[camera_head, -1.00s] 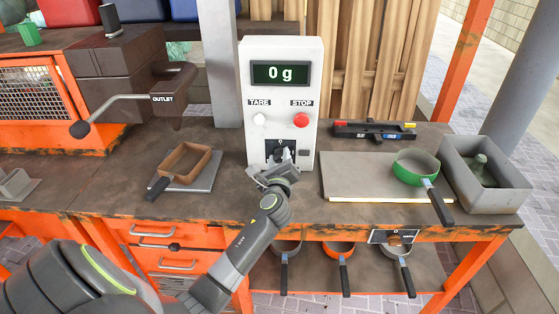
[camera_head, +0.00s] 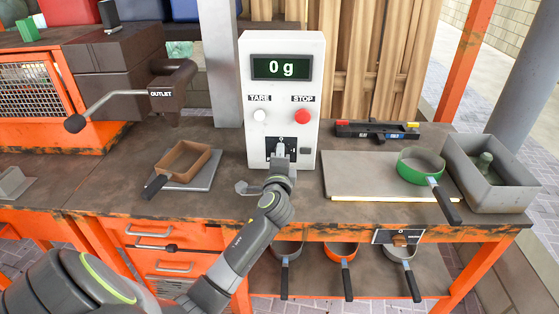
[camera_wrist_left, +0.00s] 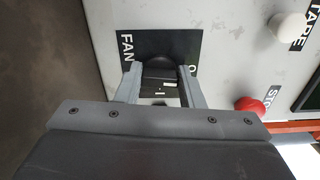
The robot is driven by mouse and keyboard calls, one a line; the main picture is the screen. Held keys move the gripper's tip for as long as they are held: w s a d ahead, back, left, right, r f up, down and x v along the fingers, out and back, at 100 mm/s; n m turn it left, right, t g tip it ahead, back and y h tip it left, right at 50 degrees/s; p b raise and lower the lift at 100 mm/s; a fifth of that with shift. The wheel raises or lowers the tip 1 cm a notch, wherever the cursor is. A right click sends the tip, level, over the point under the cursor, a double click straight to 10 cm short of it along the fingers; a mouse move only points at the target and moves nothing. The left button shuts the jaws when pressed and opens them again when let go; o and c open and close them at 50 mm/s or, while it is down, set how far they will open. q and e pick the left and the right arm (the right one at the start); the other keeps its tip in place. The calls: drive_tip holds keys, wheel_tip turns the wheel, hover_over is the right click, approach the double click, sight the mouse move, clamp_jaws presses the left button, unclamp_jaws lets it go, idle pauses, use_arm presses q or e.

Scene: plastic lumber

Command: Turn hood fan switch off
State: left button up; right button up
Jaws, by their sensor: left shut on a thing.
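The hood fan switch is a dark knob on a black plate (camera_head: 271,143) low on the front of the white control box (camera_head: 310,75). In the left wrist view the plate (camera_wrist_left: 190,48) carries the word FAN, and the dark knob (camera_wrist_left: 158,68) sits between my fingers. My left gripper (camera_head: 281,158) is at the plate and shut on the knob; it also shows in the left wrist view (camera_wrist_left: 160,85). The gripper hides much of the knob in the head view, and I cannot tell its exact setting. My right gripper is not in view.
Above the switch are a white TARE button (camera_head: 260,115) and a red STOP button (camera_head: 302,116). The display (camera_head: 281,68) reads 0 g. A brown pan (camera_head: 184,163) stands left, a green pan (camera_head: 420,162) and grey bin (camera_head: 505,195) right. An outlet handle (camera_head: 110,108) juts out left.

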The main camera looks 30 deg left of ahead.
use_arm(q)
drive_tip(key=shift+f+n, duration=0.1)
drive_tip(key=shift+n, duration=0.6)
drive_tip(key=o, duration=1)
